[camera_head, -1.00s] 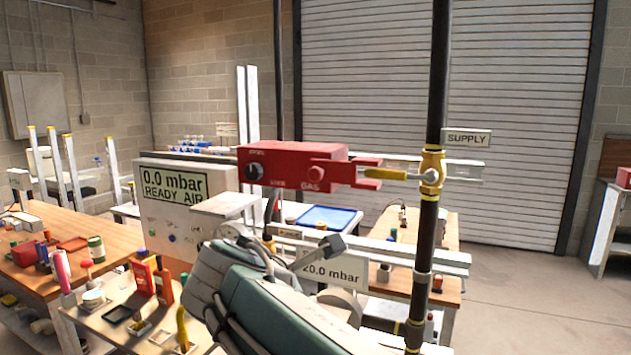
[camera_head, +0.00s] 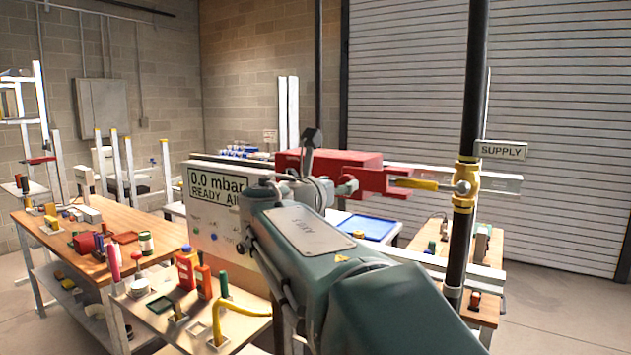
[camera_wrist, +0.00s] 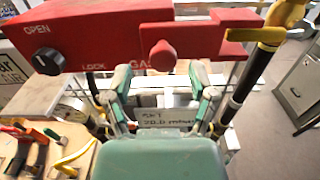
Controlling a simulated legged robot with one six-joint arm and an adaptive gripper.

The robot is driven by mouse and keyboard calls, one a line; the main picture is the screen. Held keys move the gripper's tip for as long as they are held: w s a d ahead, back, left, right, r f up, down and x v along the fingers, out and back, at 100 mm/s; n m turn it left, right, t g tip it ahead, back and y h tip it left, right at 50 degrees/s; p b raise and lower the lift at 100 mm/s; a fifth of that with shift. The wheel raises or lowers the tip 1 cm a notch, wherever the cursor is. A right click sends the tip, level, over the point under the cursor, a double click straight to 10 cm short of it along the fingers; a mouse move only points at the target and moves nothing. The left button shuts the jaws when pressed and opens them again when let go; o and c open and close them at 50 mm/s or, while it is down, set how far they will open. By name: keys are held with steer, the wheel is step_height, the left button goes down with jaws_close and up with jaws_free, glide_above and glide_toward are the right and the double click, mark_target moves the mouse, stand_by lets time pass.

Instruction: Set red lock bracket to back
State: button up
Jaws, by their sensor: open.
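The red lock bracket (camera_head: 345,170) is a red box with a forked right end around the yellow valve handle (camera_head: 415,184). In the wrist view the red bracket (camera_wrist: 95,35) spans the top, with a black knob (camera_wrist: 47,61) between the words OPEN and LOCK and a round red knob (camera_wrist: 162,55). My gripper (camera_wrist: 160,90) is open and empty, its two fingers just below the bracket near the red knob. In the head view my arm hides part of the bracket's front, including the knobs. The yellow valve (camera_head: 466,185) sits on a black vertical pipe.
The panel reading 0.0 mbar (camera_head: 222,185) stands left of my arm. A bench (camera_head: 85,255) with bottles and tools is at the left. The black pipe (camera_head: 470,100) stands close on the right. Open floor lies at the far right.

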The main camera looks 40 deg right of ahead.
mark_target(344, 181)
steer(key=x, duration=0.3)
steer(key=shift+d, duration=0.4)
steer(key=shift+a, duration=0.15)
steer(key=shift+a, duration=0.2)
jaws_close()
steer(key=shift+w+a, duration=0.25)
steer(key=shift+w, duration=0.4)
steer(key=shift+w+a, duration=0.25)
steer(key=shift+w, duration=0.4)
steer(key=shift+w+a, duration=0.25)
steer(key=shift+w, duration=0.45)
